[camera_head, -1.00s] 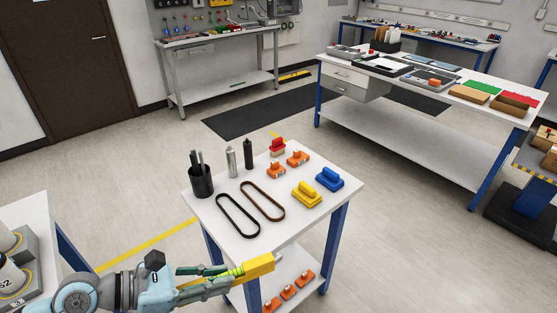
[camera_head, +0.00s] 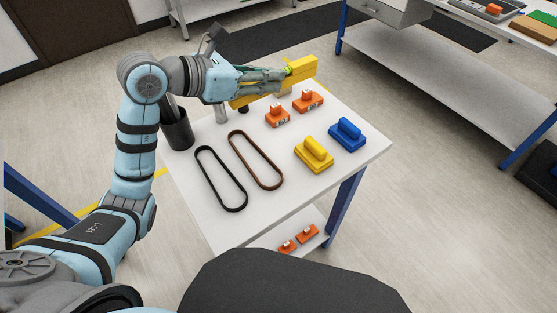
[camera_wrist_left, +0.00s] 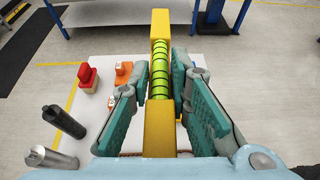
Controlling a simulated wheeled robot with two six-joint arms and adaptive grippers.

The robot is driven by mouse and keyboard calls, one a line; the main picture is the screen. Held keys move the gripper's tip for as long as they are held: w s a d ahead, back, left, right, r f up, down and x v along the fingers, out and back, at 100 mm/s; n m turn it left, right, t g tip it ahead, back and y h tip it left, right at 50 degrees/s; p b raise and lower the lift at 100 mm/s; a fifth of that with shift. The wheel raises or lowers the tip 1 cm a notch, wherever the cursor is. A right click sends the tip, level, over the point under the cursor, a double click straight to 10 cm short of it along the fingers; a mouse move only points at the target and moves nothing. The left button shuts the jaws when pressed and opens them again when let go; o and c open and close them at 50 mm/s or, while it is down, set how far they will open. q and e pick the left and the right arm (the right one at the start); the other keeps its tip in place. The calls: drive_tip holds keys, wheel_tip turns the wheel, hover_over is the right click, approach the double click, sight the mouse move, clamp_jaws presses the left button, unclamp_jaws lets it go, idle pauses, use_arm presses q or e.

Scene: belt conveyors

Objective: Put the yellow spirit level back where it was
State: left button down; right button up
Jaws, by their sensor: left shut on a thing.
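The yellow spirit level (camera_head: 303,67) is in my left gripper (camera_head: 281,76), held above the far side of the small white table (camera_head: 283,195). In the left wrist view the level (camera_wrist_left: 158,131), with its green vial section, runs lengthwise between the two teal fingers of the left gripper (camera_wrist_left: 158,84), which are shut on it. The level looks clear of the tabletop. My right gripper is not in view.
On the table are a dark cup (camera_head: 176,131), black (camera_head: 221,180) and brown (camera_head: 256,160) belts, orange pieces (camera_head: 277,115), a yellow block (camera_head: 314,154) and a blue block (camera_head: 347,134). A red piece (camera_wrist_left: 87,79) and two bottles (camera_wrist_left: 64,121) show in the wrist view.

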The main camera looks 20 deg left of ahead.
use_arm(q)
drive_tip(key=shift+w+d+f+y+b, duration=0.2)
drive_tip(key=shift+w+f, duration=0.1)
drive_tip(key=shift+f, duration=0.15)
drive_tip(key=shift+w+d+f+y+b, duration=0.15)
drive_tip(key=shift+w+f, duration=0.1)
drive_tip(key=shift+f, duration=0.2)
drive_tip(key=f+b, duration=0.1)
drive_tip(key=f, duration=0.7)
drive_tip(key=f+b, duration=0.2)
drive_tip(key=f, duration=0.7)
drive_tip(key=shift+s+a, duration=0.1)
drive_tip(key=shift+s, duration=0.1)
drive_tip(key=shift+f+b, duration=0.55)
drive_tip(key=shift+b, duration=0.05)
drive_tip(key=c, duration=1.5)
unclamp_jaws()
drive_tip(key=shift+r, duration=0.1)
